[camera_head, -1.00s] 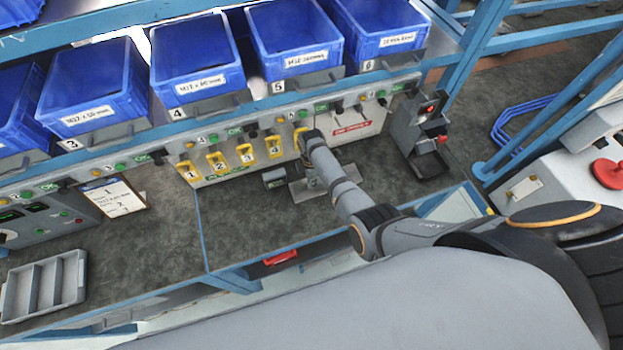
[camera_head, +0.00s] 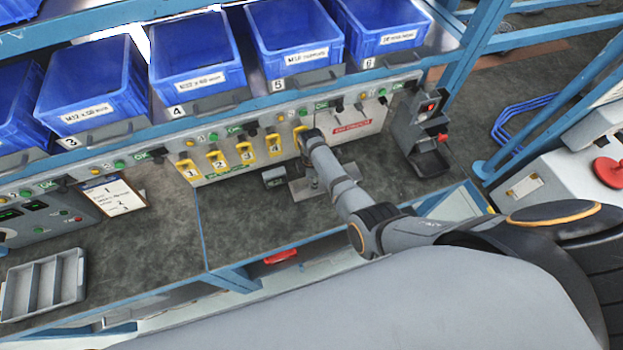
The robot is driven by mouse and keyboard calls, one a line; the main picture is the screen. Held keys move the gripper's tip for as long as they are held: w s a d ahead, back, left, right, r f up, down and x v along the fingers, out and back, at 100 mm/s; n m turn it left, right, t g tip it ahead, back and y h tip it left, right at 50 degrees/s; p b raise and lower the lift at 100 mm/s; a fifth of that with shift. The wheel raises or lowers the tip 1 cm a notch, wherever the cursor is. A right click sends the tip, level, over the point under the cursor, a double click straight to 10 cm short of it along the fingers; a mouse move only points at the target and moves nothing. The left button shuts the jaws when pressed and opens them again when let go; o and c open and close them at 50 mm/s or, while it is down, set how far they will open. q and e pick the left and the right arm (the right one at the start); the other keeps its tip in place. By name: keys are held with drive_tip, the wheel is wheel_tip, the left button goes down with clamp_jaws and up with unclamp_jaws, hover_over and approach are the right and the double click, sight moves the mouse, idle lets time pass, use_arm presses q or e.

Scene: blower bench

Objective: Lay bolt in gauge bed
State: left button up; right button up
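A small grey block (camera_head: 275,177) and a flat metal plate (camera_head: 299,191) lie on the bench beside and partly behind that arm. I cannot tell whether either is the gauge bed. No bolt can be made out. My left gripper is not in view.
Yellow numbered holders (camera_head: 217,160) line the back panel under blue bins (camera_head: 197,62). A grey device with a red light (camera_head: 420,125) stands at the right. A clipboard (camera_head: 114,195) and a grey divided tray (camera_head: 44,284) are at the left. The bench front is clear.

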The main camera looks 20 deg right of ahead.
wheel_tip(320, 180, up, 12)
idle(0.5)
idle(0.5)
